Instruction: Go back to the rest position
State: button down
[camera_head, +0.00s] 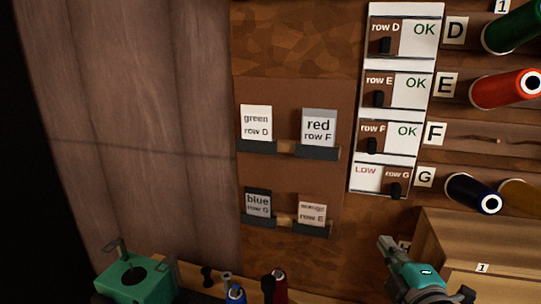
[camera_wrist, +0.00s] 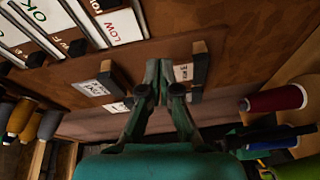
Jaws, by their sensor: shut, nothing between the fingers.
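My gripper (camera_wrist: 160,72) shows in the wrist view with its two dark fingers together and nothing between them. It points toward the brown wall board with the cards and switches. In the head view, part of my teal arm end shows at the lower right, in front of the wall and left of a wooden box. I cannot make out the fingers clearly there. No object is in my gripper.
The switch panel (camera_head: 411,51) reads OK for rows D, E and F and LOW for row G. Cards, including the red row F card (camera_head: 319,126), stand on small ledges. Spools, including a red one (camera_head: 505,89), stick out at right. A green block (camera_head: 128,283) stands lower left.

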jog(key=s+a+f+m+g+h, duration=0.1)
jog(key=s+a+f+m, duration=0.1)
jog(key=s+f+m, duration=0.55)
jog(key=s+a+f+m+g, duration=0.1)
jog(key=s+a+f+m, duration=0.1)
jog(key=s+f, duration=1)
jog(key=s+a+f+m, duration=0.1)
jog(key=s+f+m, duration=0.2)
jog(key=s, duration=0.8)
jog(key=s+a+f+m+g, duration=0.1)
jog(key=s+f+m, duration=0.2)
jog(key=s, duration=0.8)
jog(key=shift+f+m+y, duration=0.3)
jog(key=shift+f+m, duration=0.05)
jog(key=shift+f, duration=0.7)
